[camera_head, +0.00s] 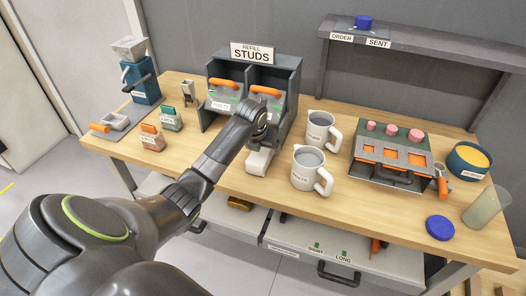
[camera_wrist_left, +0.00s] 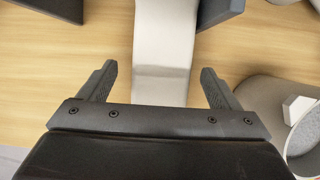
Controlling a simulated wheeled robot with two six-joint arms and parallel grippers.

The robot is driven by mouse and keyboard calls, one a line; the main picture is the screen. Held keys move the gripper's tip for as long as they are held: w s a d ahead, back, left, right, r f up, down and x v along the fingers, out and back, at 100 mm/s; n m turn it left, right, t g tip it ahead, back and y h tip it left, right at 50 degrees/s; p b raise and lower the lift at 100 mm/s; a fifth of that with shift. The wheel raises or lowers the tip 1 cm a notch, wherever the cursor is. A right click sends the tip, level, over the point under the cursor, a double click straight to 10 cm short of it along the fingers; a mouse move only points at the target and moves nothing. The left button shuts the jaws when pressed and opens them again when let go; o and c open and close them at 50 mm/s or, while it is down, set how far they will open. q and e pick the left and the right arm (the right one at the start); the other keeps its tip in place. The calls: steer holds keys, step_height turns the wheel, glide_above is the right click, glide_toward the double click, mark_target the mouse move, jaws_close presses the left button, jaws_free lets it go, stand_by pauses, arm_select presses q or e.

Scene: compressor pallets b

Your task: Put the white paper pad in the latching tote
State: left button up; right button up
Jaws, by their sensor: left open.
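No white paper pad and no tote that I can name for sure show in either view. My left gripper (camera_wrist_left: 159,72) is open, its two dark fingers apart. A pale, off-white piece (camera_wrist_left: 165,45) runs between and beyond the fingers, with gaps to both. In the head view a pale piece (camera_head: 260,160) shows just below my left wrist, in front of the grey studs bin (camera_head: 292,100). My wrist hides part of it, and the fingers are hard to make out there. My right gripper is not in view.
Two white mugs (camera_head: 304,176) stand right of my left arm. A grey box (camera_head: 366,172) with orange parts and pink knobs is farther right, near a blue bowl (camera_head: 456,158) and a clear cup (camera_head: 487,208). Small labelled holders (camera_head: 153,142) stand left. Drawers (camera_head: 300,250) are below the bench.

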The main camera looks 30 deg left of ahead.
arm_select(q)
steer(key=shift+x, duration=1.35)
steer(key=c, duration=1.2)
steer(key=shift+r, duration=0.2)
steer(key=shift+r+p, duration=0.3)
steer(key=shift+p, duration=0.3)
steer(key=shift+r+p, duration=0.35)
steer(key=shift+p, duration=0.05)
